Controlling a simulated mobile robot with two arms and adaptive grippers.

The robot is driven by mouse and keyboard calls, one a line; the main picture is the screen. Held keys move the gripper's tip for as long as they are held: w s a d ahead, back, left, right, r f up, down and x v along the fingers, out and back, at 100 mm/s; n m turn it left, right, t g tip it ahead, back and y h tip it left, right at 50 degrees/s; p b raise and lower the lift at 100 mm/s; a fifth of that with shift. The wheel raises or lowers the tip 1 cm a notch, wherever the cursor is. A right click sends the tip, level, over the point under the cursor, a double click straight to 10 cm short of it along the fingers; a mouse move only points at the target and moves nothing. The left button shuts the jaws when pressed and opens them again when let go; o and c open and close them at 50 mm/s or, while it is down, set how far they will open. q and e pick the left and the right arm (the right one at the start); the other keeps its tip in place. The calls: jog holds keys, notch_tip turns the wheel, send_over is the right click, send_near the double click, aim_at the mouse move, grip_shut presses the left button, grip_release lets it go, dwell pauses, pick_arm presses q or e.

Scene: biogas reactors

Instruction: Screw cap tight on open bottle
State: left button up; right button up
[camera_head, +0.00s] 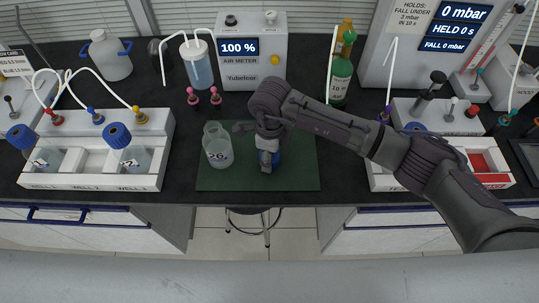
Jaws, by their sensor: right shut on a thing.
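An open clear bottle (218,148) marked 26 stands upright on the dark green mat (222,181), left of my right gripper. No cap is on its neck. My right gripper (267,157) reaches in from the right and is above the mat, beside the bottle and apart from it. It is shut on a blue cap (276,158), which is mostly hidden behind the fingers. I cannot tell whether the cap touches the mat. My left gripper is not in view.
White racks with wells stand left (92,181) and right (494,180) of the mat; blue-capped bottles sit in the left one. The counter's front edge is just before the mat.

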jog(key=shift+w+r, duration=0.1)
jog(key=shift+r, duration=0.45)
notch_tip(320, 180, up, 3)
jog(key=shift+b, duration=0.95)
pick_arm(q)
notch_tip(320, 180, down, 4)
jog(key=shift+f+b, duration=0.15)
jog(key=shift+b, duration=1)
pick_arm(e)
jog(key=s+d+r, duration=0.6)
jog(key=s+r, duration=0.1)
jog(key=s, duration=0.3)
jog(key=shift+d, duration=0.2)
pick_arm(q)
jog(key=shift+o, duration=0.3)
